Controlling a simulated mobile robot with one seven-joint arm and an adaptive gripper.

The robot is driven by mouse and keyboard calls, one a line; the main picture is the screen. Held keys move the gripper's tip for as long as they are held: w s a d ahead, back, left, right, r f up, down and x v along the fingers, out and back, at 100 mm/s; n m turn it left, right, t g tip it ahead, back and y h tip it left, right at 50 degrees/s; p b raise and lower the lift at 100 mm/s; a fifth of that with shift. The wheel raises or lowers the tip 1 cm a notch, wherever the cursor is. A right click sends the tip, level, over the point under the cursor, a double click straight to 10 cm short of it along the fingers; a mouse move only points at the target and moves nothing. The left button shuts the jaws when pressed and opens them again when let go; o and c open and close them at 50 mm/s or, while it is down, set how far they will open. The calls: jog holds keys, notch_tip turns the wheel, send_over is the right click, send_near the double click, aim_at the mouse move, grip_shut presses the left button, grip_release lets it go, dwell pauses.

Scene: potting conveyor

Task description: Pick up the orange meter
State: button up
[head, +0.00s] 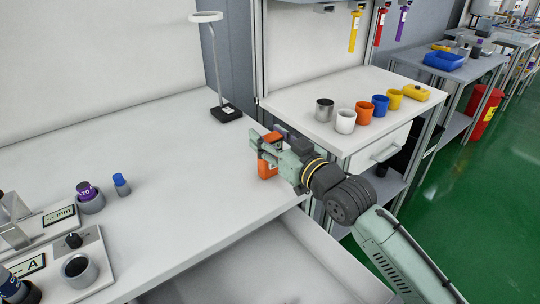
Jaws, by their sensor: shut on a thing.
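The orange meter (266,169) is at the right end of the white workbench, partly hidden by my gripper. My gripper (268,150) reaches in from the right and is shut on the orange meter. Orange shows both above and below the gripper's fingers. I cannot tell whether the meter's lower end touches the bench top.
A ring lamp on a black base (226,113) stands behind the gripper. An open drawer (290,262) juts out below the bench front. Several cups, including a white cup (345,121), stand on the side table. Instruments fill the left front; the bench middle is clear.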

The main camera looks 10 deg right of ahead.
jog(key=c, duration=0.7)
grip_shut()
jog(key=shift+r, duration=0.15)
